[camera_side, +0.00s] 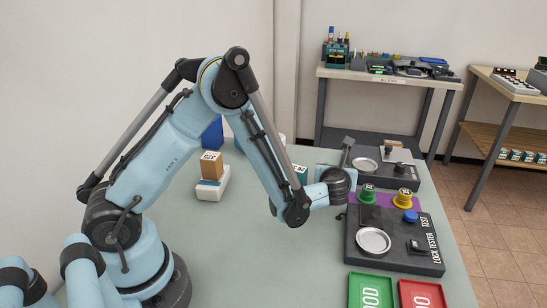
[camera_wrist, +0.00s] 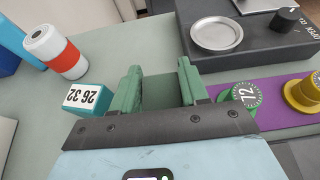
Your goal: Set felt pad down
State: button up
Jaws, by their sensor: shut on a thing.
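My gripper (camera_wrist: 161,78) shows in the wrist view with two green fingers pointing away from the camera. It is shut on a flat, dull grey-green piece, apparently the felt pad (camera_wrist: 159,93), which spans the gap between the fingers. Its underside is hidden, so I cannot tell whether it touches the table. In the side view my wrist is low over the table, left of the purple mat, and the fingers and pad cannot be made out.
A green weight (camera_wrist: 240,95) and a yellow weight (camera_wrist: 303,92) stand on the purple mat (camera_wrist: 272,104). A black device with a metal dish (camera_wrist: 217,34) lies beyond. The lock tester (camera_side: 392,245) is nearer.

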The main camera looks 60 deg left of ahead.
jog(key=shift+w+a+f, duration=0.1)
jog(key=shift+a+f, duration=0.05)
jog(key=shift+f, duration=1.75)
jog(key=shift+f, duration=0.2)
jog(key=o, duration=1.1)
